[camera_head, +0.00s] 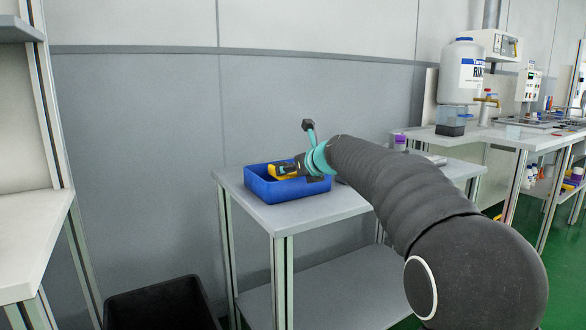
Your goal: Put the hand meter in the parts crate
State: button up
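The blue parts crate (300,193) stands on the small grey table in the middle of the view. A yellow and dark thing, looking like the hand meter (273,172), shows at my gripper's tip, within the crate's outline. The crate's front wall and my gripper hide parts of it. It is too small to tell whether the fingers are closed on it or apart from it, or whether it touches the crate floor.
The small table's top (315,211) is bare in front of the crate. A black bin (160,305) stands on the floor at the lower left. A workbench with a large white container (460,75) stands at the right. A grey wall is behind.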

jog(key=o, duration=1.3)
jog(key=shift+r, duration=0.3)
jog(key=v, duration=1.2)
jog(key=shift+r, duration=0.2)
